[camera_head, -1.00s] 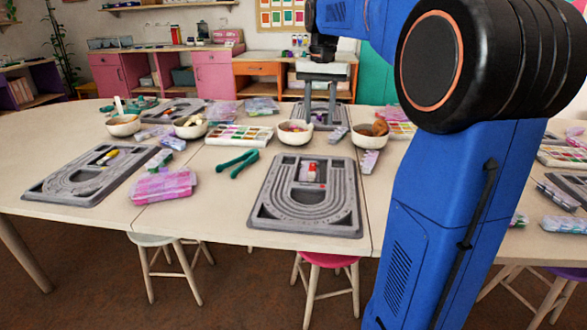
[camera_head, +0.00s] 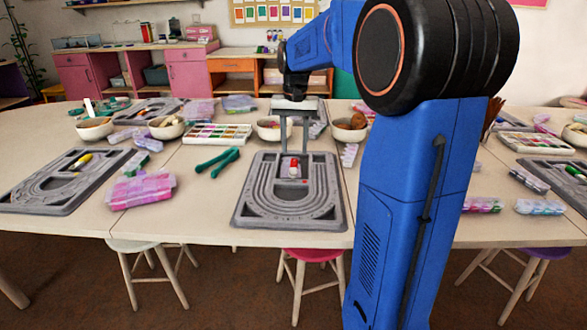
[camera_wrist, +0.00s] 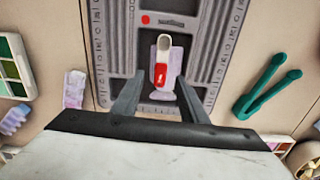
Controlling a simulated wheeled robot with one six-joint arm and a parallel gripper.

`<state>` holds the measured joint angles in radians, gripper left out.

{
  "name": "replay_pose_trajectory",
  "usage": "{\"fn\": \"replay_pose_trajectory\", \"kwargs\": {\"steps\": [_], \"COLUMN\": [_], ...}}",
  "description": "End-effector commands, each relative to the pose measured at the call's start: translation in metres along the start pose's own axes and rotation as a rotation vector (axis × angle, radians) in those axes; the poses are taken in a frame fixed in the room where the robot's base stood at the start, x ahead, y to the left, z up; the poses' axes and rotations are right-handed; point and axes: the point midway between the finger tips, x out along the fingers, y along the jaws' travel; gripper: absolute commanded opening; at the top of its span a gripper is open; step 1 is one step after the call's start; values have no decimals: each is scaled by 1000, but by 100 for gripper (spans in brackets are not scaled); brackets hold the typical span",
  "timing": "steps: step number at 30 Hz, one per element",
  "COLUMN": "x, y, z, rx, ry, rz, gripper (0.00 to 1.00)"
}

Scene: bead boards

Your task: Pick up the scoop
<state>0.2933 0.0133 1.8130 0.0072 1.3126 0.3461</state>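The scoop (camera_head: 293,168) has a red handle and a pale, rounded end. My gripper (camera_head: 294,148) is open and empty, pointing down over the far part of the board. In the wrist view, the two fingers of my gripper (camera_wrist: 160,80) are well apart, with the red handle showing between their tips. The exact height of the fingertips above the scoop cannot be told.
Green pliers (camera_head: 218,161) and a pink bead box (camera_head: 141,190) lie left of the board. Bowls, including a white one (camera_head: 349,130), and a paint-like bead tray (camera_head: 217,134) stand behind. Another board (camera_head: 45,195) with a yellow-handled tool is at far left.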

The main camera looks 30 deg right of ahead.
Motion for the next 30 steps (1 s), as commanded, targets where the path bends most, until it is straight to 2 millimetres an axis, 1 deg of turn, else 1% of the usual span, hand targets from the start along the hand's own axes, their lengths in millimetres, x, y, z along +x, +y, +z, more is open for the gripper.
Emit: {"fn": "replay_pose_trajectory", "kwargs": {"steps": [5,12,15,18,24,25,26,27,29,30], "x": [10,42,51,55,55,55,55,55,55,55], "y": [0,-2,-2,-2,-2,-2,-2,-2,-2,-2], "z": [0,-2,-2,-2,-2,-2,-2,-2,-2,-2], "rx": [0,0,0,0,0,0,0,0,0,0], "ry": [-2,-3,-1,-1,0,0,0,0,0,0], "rz": [1,1,0,0,0,0,0,0,0,0], "gripper": [39,39,39,39,39,35,27,18,4,0]}}
